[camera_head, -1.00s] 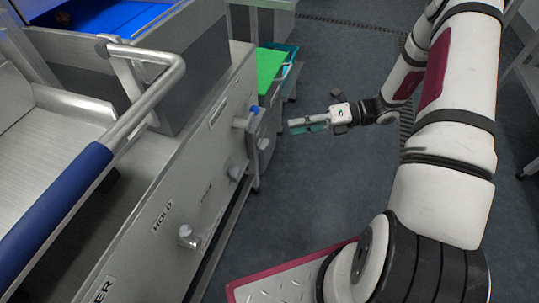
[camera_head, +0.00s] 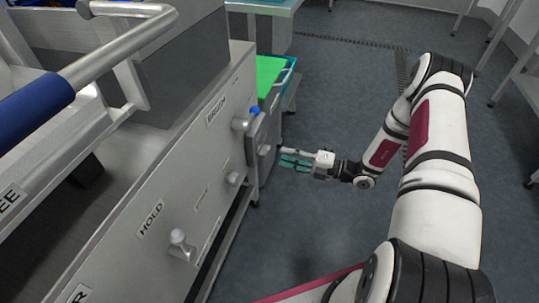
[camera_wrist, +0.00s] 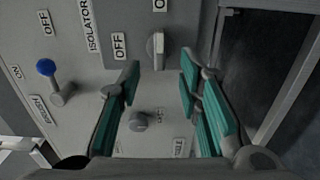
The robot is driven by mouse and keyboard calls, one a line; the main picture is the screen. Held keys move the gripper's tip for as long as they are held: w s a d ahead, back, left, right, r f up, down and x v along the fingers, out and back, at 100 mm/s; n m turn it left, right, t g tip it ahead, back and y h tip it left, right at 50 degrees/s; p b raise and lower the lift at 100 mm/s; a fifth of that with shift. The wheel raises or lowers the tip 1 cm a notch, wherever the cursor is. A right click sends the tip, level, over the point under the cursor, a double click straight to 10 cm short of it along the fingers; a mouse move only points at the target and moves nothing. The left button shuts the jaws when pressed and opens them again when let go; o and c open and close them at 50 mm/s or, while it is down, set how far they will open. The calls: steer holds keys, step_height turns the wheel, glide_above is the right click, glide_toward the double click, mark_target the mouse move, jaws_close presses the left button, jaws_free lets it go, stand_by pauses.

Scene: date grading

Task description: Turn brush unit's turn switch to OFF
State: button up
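The grey turn switch (camera_wrist: 157,48) sits on a dark plate marked ISOLATOR in the wrist view. Its handle stands upright in the picture, in line with a cut-off label starting with O above it. The OFF label (camera_wrist: 120,46) is to its left. It also shows on the machine's side in the head view (camera_head: 264,150). A blue-tipped lever (camera_wrist: 47,68) stands left of the plate, by the BRUSH label (camera_wrist: 40,110). My gripper (camera_wrist: 158,70) is open and empty, its green-padded fingers framing the switch. In the head view my gripper (camera_head: 290,160) is right of the panel, apparently apart from it.
A grey knob (camera_wrist: 139,120) shows lower between the fingers. Along the panel are another small knob (camera_head: 233,179) and a lever by HOLD (camera_head: 181,243). A green-lined bin (camera_head: 270,72) stands behind the panel's end. The floor (camera_head: 330,220) right of the machine is clear.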

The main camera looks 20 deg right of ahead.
mark_target(264, 151)
steer(key=b+x, duration=0.1)
steer(key=x, duration=0.5)
steer(key=shift+w+a, duration=0.2)
jaws_close()
